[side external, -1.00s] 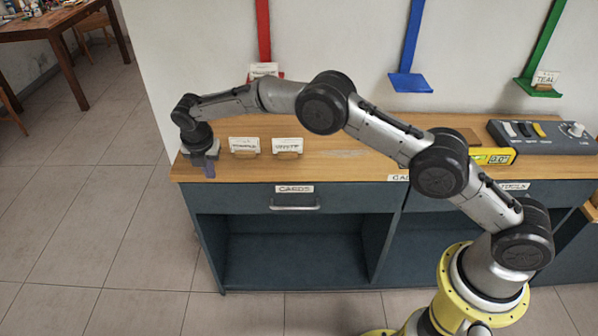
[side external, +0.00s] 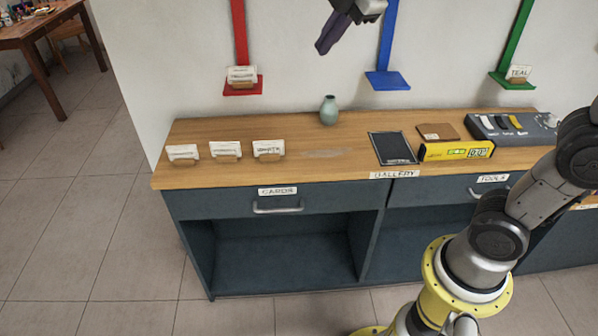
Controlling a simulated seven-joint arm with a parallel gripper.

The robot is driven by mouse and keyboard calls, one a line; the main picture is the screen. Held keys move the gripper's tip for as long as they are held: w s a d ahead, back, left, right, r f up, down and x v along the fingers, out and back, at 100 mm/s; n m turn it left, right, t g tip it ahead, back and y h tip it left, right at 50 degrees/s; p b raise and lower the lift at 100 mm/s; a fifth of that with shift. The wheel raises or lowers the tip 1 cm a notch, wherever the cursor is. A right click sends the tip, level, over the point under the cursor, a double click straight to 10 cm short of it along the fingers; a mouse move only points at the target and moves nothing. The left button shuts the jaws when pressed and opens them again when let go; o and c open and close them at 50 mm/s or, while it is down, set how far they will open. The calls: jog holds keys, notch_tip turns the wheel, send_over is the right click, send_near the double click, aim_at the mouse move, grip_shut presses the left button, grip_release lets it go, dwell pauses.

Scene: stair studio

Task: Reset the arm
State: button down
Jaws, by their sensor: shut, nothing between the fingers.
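My gripper (side external: 322,48) shows at the top of the side external view, in front of the wall between the red and blue shelves. Its dark purple-grey fingers are shut with nothing between them, pointing down and to the left. It is well above the wooden counter (side external: 340,168) and apart from everything on it. The upper part of my arm is cut off by the frame's edges.
White cards in holders (side external: 225,151) stand at the counter's left. A green vase (side external: 329,110), dark tablet (side external: 393,148), yellow level (side external: 456,149) and switch box (side external: 510,127) are also there. Red (side external: 243,88), blue (side external: 388,81) and green (side external: 512,81) shelves hang on the wall.

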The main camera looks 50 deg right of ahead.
jog(key=s+f+m, duration=0.6)
jog(key=s+m, duration=0.1)
jog(key=s, duration=0.3)
jog(key=s+f+m+g, duration=0.1)
jog(key=s+f+m, duration=0.6)
jog(key=s, duration=0.3)
jog(key=shift+d+m+y, duration=0.3)
jog(key=shift+d+m, duration=0.05)
jog(key=shift+m, duration=0.25)
